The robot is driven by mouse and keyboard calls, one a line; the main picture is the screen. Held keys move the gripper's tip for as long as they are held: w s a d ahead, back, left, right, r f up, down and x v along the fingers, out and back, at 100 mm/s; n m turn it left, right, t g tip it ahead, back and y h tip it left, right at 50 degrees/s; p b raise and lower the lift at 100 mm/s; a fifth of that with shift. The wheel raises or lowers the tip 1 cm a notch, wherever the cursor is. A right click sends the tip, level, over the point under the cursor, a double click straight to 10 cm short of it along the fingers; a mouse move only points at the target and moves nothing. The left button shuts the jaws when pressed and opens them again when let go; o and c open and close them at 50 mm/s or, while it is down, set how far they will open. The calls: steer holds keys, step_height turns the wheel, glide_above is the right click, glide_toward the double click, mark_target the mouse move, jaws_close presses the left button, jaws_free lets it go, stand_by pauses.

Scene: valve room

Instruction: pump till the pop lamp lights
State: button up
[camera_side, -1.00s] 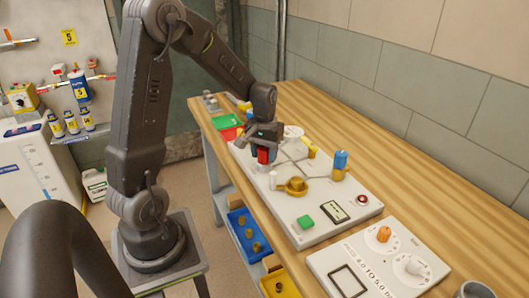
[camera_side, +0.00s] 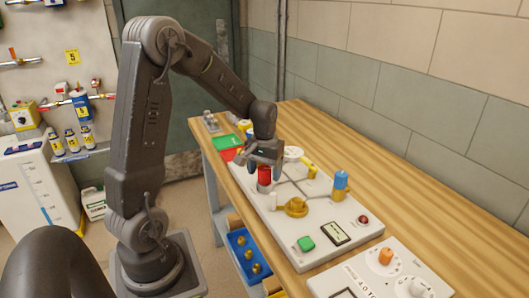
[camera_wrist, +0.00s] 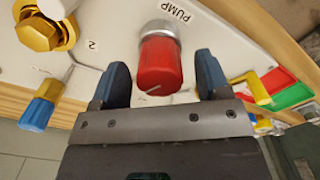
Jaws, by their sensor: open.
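The red pump knob (camera_wrist: 160,62), on a silver collar beside the label PUMP, is upright on the white panel (camera_side: 325,257). It also shows in the side view (camera_side: 264,176). My gripper (camera_wrist: 161,72) is open, with one blue finger on each side of the knob and a gap at both sides in the wrist view. In the side view my gripper (camera_side: 264,163) is over the knob's top; finger depth is hard to judge. A small dark red lamp (camera_side: 363,219) sits at the panel's right edge and looks unlit. A small display (camera_side: 335,232) is too small to read.
A yellow knob (camera_side: 295,207), a blue-topped post (camera_side: 340,184) and a green button (camera_side: 306,243) stand on the panel. Red and green trays (camera_side: 226,142) lie beyond it. A second panel (camera_side: 385,272) is nearer. Bare wood lies along the wall.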

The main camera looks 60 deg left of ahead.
mark_target(264, 168)
step_height(264, 168, up, 13)
stand_by(0.3)
steer(key=shift+f, duration=0.1)
stand_by(0.8)
step_height(264, 168, down, 14)
steer(key=n, duration=0.3)
steer(key=shift+n, duration=0.3)
stand_by(0.4)
